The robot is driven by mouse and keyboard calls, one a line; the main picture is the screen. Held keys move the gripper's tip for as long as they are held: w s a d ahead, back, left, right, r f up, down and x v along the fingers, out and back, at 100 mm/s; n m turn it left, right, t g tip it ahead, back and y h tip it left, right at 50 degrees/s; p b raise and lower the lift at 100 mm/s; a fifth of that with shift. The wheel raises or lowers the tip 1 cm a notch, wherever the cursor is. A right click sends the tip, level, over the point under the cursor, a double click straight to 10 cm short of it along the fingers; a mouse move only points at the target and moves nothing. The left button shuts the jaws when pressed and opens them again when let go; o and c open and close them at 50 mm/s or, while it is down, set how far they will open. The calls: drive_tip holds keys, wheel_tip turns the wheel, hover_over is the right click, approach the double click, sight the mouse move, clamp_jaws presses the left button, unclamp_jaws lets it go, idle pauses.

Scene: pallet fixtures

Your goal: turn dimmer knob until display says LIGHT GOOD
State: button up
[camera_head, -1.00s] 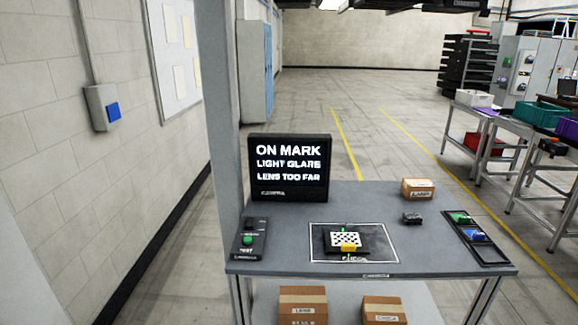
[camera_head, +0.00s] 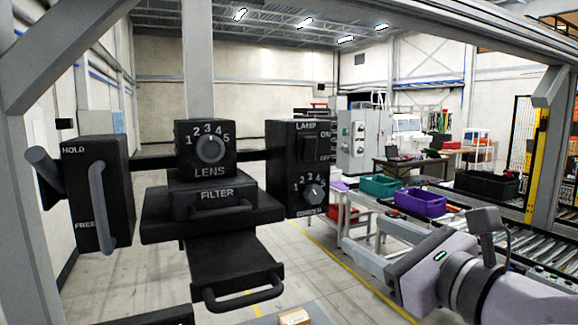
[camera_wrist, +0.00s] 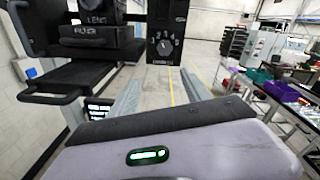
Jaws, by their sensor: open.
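The dimmer knob (camera_head: 312,194) is a small grey dial with a numbered scale. It sits low on the front of a black box under a switch marked LAMP. Its pointer setting is too small to read surely. In the wrist view the dimmer knob (camera_wrist: 164,46) lies ahead of my gripper (camera_wrist: 158,78), beyond the fingertips and apart from them. My gripper is open and empty, its two grey fingers spread wide. The display (camera_wrist: 97,110) shows small at the left of the wrist view, partly hidden, with its words unreadable. It is out of the head view.
Left of the dimmer box are the LENS knob (camera_head: 210,149), the FILTER drawer (camera_head: 216,201), a lower tray with a handle (camera_head: 238,275) and the HOLD/FREE lever (camera_head: 98,205). A grey frame post (camera_head: 198,75) stands behind. Benches with bins (camera_head: 421,202) stand at the right.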

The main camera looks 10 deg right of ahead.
sight(317, 196)
drive_tip(key=shift+m+t, duration=0.3)
drive_tip(key=shift+m, duration=0.1)
drive_tip(key=x, duration=0.5)
drive_tip(key=p+x, duration=0.1)
drive_tip(key=x, duration=0.5)
drive_tip(key=d+r+x, duration=0.1)
drive_tip(key=x, duration=0.5)
drive_tip(key=shift+w, duration=0.15)
clamp_jaws()
